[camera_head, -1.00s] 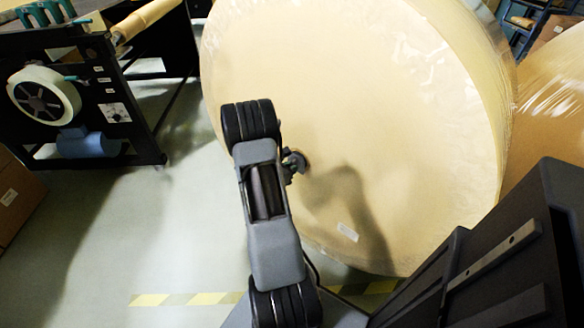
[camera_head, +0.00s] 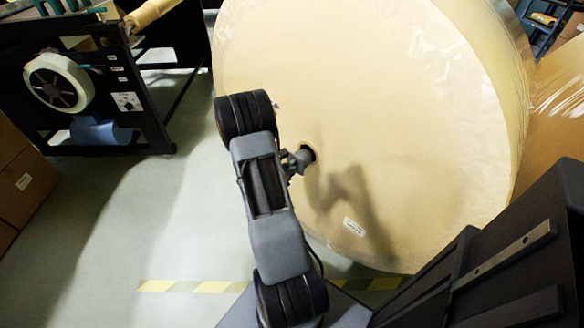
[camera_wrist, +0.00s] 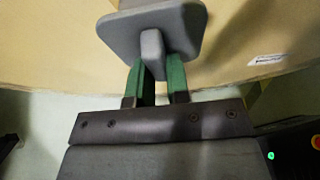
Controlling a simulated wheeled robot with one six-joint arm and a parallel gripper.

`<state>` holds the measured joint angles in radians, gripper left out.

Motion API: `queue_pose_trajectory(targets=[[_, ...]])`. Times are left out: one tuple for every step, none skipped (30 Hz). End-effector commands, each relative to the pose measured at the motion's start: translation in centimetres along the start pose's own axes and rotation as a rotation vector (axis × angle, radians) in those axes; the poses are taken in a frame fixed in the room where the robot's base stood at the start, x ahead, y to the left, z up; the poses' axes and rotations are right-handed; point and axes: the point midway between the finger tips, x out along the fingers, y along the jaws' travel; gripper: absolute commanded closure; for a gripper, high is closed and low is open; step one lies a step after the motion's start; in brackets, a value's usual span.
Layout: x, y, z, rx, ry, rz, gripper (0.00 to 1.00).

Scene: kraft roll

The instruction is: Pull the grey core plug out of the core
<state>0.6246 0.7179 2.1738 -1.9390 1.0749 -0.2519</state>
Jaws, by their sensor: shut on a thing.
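The grey core plug (camera_wrist: 183,29) shows in the wrist view as a rounded square plate with a raised grip tab. My gripper (camera_wrist: 161,78) has its green fingers shut on that tab. In the head view my gripper (camera_head: 290,169) is just left of the dark core hole (camera_head: 309,153) in the big kraft roll (camera_head: 400,110). The plug (camera_head: 302,157) is small there and partly hidden by my wrist. Its plate stands off the roll's face; I cannot tell whether its inner end is still inside the core.
A black machine frame (camera_head: 155,120) with a white-rimmed wheel stands at the left, beside a cardboard box (camera_head: 22,180). Another wrapped roll (camera_head: 560,110) is at the right. Yellow-striped tape (camera_head: 205,286) runs along the floor. Open floor lies left of the roll.

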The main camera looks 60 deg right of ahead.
Motion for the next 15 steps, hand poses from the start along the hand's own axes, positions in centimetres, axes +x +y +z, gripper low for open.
queue_pose_trajectory(targets=[[-0.3,0.0,-0.1,0.000,-0.001,0.001,1.00],[-0.5,0.0,-0.1,0.000,-0.001,0.001,1.00],[-0.7,0.0,-0.2,0.000,0.000,0.001,1.00],[-0.8,0.0,-0.3,-0.001,0.000,0.001,1.00],[-0.9,0.0,-0.3,-0.001,0.000,0.001,1.00],[-1.1,0.0,-0.4,-0.001,0.000,0.002,1.00],[-1.3,0.0,-0.5,-0.001,0.000,0.002,1.00],[-1.4,0.0,-0.5,-0.001,-0.001,0.002,1.00],[-1.6,0.0,-0.6,-0.001,0.000,0.002,1.00],[-1.8,0.0,-0.7,-0.001,0.000,0.002,1.00],[-1.9,0.0,-0.7,-0.001,0.000,0.001,1.00],[-2.1,0.0,-0.8,-0.001,0.000,0.001,1.00],[-2.2,0.0,-0.9,-0.001,0.000,0.002,1.00],[-2.4,0.1,-0.9,-0.001,0.000,0.002,1.00],[-2.6,0.1,-1.0,-0.001,0.000,0.002,1.00]])
